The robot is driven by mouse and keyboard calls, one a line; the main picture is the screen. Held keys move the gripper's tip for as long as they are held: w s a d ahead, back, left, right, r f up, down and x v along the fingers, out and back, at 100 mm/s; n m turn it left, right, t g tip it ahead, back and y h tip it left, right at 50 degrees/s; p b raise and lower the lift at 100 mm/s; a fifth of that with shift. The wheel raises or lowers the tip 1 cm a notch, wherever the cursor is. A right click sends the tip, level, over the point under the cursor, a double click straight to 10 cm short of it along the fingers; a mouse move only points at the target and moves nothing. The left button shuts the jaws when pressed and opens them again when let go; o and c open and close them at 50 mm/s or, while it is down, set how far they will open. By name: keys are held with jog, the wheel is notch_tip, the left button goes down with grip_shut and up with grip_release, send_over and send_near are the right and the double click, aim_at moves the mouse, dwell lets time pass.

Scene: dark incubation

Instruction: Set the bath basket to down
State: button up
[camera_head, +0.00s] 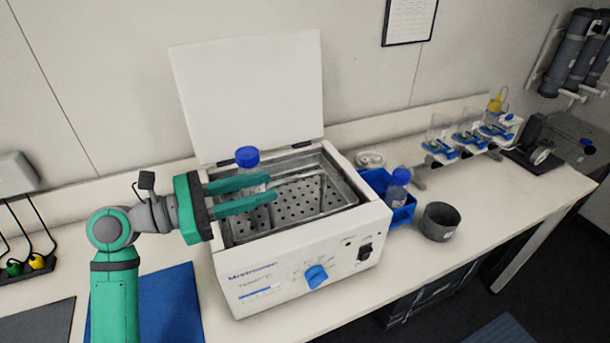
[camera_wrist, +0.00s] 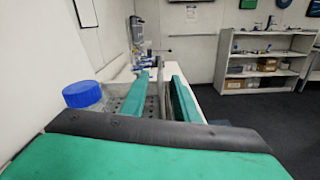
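The white water bath (camera_head: 300,262) stands on the bench with its lid (camera_head: 250,95) raised. Its perforated metal basket (camera_head: 303,196) shows in the opening; its exact height is hard to tell. A blue-capped bottle (camera_head: 247,157) stands upright at the bath's back left, partly hidden by my fingers. My gripper (camera_head: 273,186) reaches over the opening from the left, with its two green fingers apart. In the wrist view, my gripper (camera_wrist: 162,85) has a visible gap between its fingers and a grey metal edge in line with it. I cannot tell whether they touch.
A blue bin (camera_head: 401,213) with a capped bottle (camera_head: 398,188) and a dark round pot (camera_head: 439,221) stand right of the bath. Glassware in blue holders (camera_head: 467,141) is farther right. A blue mat (camera_head: 170,305) lies at the front left. The bench's right front is clear.

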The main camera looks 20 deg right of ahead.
aim_at(303, 177)
jog(key=d, duration=0.9)
jog(key=shift+w+d, duration=0.1)
jog(key=shift+d, duration=0.2)
jog(key=shift+c, duration=0.4)
grip_shut()
